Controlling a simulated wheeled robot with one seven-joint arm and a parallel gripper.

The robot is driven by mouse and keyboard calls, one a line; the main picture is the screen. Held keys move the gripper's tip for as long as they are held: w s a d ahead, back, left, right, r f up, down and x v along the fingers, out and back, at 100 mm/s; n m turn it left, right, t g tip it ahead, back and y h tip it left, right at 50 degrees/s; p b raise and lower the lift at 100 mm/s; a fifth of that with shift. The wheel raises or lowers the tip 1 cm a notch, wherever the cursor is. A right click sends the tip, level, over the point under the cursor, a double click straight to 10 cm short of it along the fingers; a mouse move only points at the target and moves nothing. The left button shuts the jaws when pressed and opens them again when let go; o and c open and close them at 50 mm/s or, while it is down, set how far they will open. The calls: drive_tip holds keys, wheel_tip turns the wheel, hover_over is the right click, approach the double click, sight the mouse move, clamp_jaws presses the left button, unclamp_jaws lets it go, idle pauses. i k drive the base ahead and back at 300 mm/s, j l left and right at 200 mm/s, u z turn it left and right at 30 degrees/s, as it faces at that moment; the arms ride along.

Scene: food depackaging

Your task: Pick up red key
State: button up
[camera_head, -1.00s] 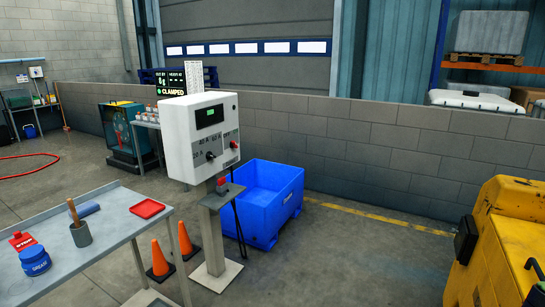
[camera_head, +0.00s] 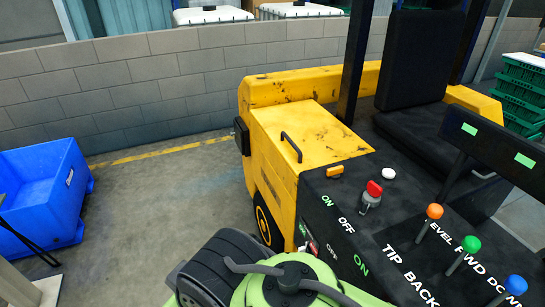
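A red key-like piece (camera_head: 374,188) stands in a grey round base on the black control panel (camera_head: 345,205) of a yellow vehicle, beside the white word OFF. A second small red piece (camera_head: 312,248) shows lower on the panel's near side, close to my arm; it is too small to tell what it is. My green and black arm rises at the bottom centre, in front of the vehicle. My gripper is not in view, so I cannot tell whether it is open or shut.
The yellow vehicle (camera_head: 310,140) fills the centre right, with a black seat (camera_head: 420,60). Orange, green and blue knobbed levers (camera_head: 434,211) stand at the lower right. A blue bin (camera_head: 40,190) is at the left. Bare floor lies between the bin and vehicle, before a block wall.

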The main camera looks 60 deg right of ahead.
sight(375, 190)
drive_tip(key=z, duration=2.95)
drive_tip(key=i+j+u, duration=0.15)
drive_tip(key=j, duration=0.2)
drive_tip(key=i+j+u, duration=0.15)
drive_tip(key=j, duration=0.25)
drive_tip(key=j+u, duration=0.15)
drive_tip(key=j, duration=0.2)
drive_tip(key=i, duration=0.05)
